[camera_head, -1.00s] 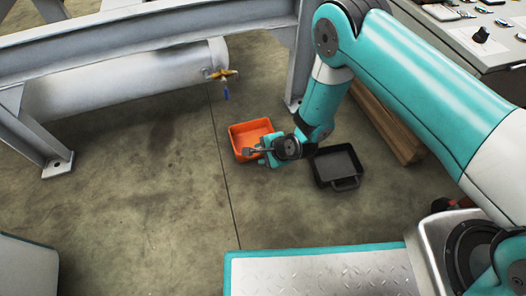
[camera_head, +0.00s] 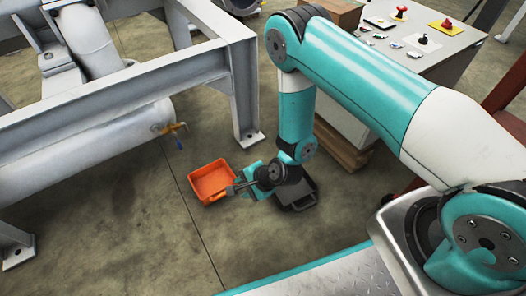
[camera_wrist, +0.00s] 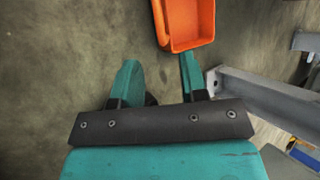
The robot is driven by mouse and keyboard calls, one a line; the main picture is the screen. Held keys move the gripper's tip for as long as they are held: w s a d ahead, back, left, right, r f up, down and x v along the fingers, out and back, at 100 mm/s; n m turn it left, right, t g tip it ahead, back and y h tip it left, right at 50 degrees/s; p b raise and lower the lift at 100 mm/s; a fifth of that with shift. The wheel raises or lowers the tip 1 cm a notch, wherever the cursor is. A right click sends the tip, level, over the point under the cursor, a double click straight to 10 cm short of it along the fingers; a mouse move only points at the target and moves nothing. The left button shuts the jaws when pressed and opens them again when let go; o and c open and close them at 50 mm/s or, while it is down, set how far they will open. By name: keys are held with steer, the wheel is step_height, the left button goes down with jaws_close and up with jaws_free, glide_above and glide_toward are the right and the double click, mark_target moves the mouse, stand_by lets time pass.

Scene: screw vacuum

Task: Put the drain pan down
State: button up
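An orange drain pan (camera_head: 208,181) sits on the concrete floor in the head view and looks empty. It also shows at the top of the wrist view (camera_wrist: 187,24), beyond the fingertips and toward the right finger. My gripper (camera_head: 231,189) is at the pan's right edge in the head view, partly over it. In the wrist view my gripper (camera_wrist: 158,70) has its two teal fingers apart, with bare floor between them. The right fingertip is close to the pan's near edge; I cannot tell whether they touch.
A black pan (camera_head: 311,192) with a handle lies on the floor, partly behind my arm. A grey steel frame (camera_head: 240,90) and a white cylinder with a brass valve (camera_head: 172,129) stand at left. A workbench (camera_head: 447,52) stands back right.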

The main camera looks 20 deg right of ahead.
step_height(320, 180, up, 27)
steer(key=a+n+g, duration=0.1)
steer(key=n+g, duration=0.2)
steer(key=n, duration=0.8)
steer(key=s+d+r+n+g+h, duration=0.1)
steer(key=s+d+r+n, duration=0.3)
steer(key=s+r, duration=0.3)
steer(key=s+d+r+n+h, duration=0.1)
steer(key=s+d+r+n, duration=0.3)
steer(key=s+r, duration=0.4)
steer(key=s+n, duration=0.1)
steer(key=s, duration=0.1)
steer(key=shift+s+r+n+g, duration=0.2)
steer(key=shift+s+n+g, duration=0.1)
steer(key=shift+g, duration=0.1)
steer(key=shift+d, duration=0.1)
